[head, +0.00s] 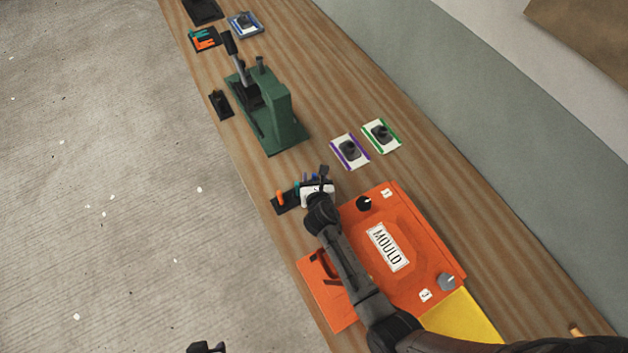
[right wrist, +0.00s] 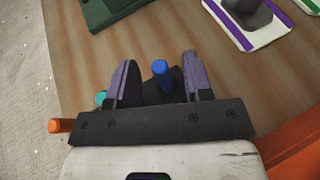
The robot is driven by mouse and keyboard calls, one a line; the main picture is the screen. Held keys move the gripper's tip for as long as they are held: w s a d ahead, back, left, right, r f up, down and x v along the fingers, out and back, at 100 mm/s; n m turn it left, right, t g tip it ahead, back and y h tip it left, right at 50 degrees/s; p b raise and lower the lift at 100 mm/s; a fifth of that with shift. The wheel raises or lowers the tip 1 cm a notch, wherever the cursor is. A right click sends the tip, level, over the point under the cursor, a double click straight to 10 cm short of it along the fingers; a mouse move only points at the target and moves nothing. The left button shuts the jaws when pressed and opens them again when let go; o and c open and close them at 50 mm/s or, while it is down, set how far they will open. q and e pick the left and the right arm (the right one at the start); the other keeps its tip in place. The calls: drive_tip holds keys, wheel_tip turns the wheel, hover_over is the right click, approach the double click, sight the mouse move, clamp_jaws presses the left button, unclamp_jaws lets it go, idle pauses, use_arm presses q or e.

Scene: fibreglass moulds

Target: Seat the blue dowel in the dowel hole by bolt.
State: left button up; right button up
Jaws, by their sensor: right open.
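The blue dowel (right wrist: 161,75) stands upright in a dark rack (head: 281,206). My right gripper (right wrist: 159,80) is open, with its two purple-faced fingers on either side of the dowel in the right wrist view; I cannot tell whether they touch it. In the head view the right gripper (head: 318,180) is over the rack, left of the orange mould (head: 415,218). The mould carries a black knob-like part (head: 363,203) and a grey one (head: 446,282). I cannot make out the dowel hole. A dark piece at the bottom edge may be my left gripper (head: 206,348).
An orange dowel (right wrist: 60,125) and a teal dowel (right wrist: 100,98) are left of the blue one. A purple-edged pad (head: 338,141) and a green-edged pad (head: 391,145) lie behind. A green press-like fixture (head: 285,115) stands farther back. My right arm covers part of the mould.

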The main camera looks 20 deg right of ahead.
drive_tip(key=shift+w+d+f, duration=0.2)
drive_tip(key=shift+w+f, duration=0.15)
drive_tip(key=shift+w, duration=0.25)
clamp_jaws()
